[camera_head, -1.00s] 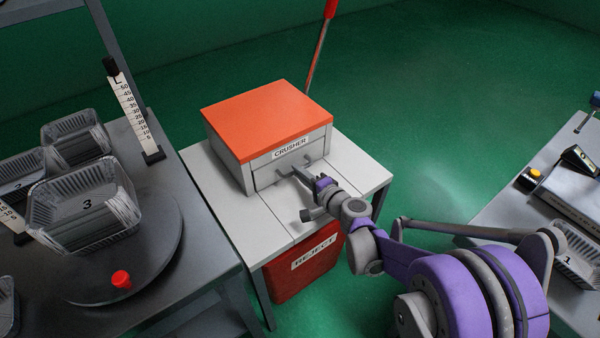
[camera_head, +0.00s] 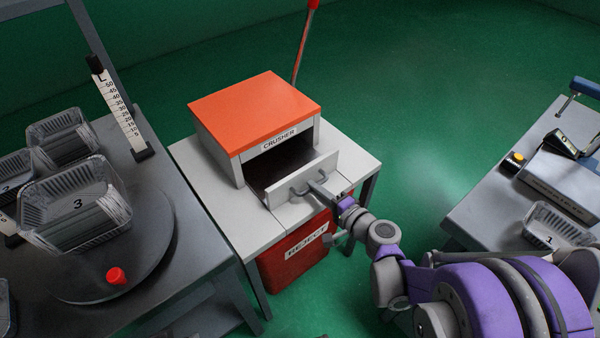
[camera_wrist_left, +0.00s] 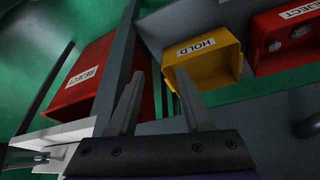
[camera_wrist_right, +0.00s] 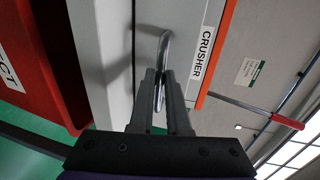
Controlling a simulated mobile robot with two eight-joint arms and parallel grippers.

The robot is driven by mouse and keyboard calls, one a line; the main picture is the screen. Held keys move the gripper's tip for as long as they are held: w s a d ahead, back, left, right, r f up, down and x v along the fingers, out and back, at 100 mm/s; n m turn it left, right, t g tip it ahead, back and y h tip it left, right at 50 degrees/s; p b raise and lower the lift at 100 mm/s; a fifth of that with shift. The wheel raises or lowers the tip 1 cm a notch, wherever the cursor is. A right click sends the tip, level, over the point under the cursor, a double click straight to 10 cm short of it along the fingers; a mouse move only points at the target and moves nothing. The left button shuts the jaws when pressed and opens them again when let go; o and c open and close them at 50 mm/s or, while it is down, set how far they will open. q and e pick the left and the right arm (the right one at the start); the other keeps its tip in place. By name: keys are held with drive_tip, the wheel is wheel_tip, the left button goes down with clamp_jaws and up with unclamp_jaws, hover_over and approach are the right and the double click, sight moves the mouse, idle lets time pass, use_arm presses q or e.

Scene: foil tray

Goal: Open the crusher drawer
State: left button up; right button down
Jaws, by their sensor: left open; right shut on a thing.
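The crusher (camera_head: 255,108) is a grey box with an orange top and a CRUSHER label, standing on a white table. Its drawer (camera_head: 325,165) is pulled out at the front, and a dark inside shows behind the front panel. My right gripper (camera_head: 312,186) is shut on the curved metal drawer handle (camera_head: 299,187). In the right wrist view the handle (camera_wrist_right: 164,50) runs between the fingers (camera_wrist_right: 160,88). My left gripper (camera_wrist_left: 158,105) is open and empty, its fingers apart in front of a table leg and bins. It does not show in the head view.
A red REJECT bin (camera_head: 290,262) stands below the white table (camera_head: 230,225). A yellow HOLD bin (camera_wrist_left: 205,65) shows in the left wrist view. Another table (camera_head: 480,200) stands at the right.

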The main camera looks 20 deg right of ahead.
drive_tip(key=f+v, duration=0.1)
drive_tip(key=v, duration=0.6)
drive_tip(key=shift+s+f, duration=0.25)
drive_tip(key=shift+s, duration=0.1)
drive_tip(key=shift+d, duration=0.1)
drive_tip(key=c, duration=0.9)
unclamp_jaws()
drive_tip(key=p+v, duration=0.1)
drive_tip(key=v, duration=0.9)
drive_tip(key=shift+s+d+r+p, duration=0.1)
drive_tip(key=shift+s+p, duration=0.25)
drive_tip(key=shift+p, duration=0.05)
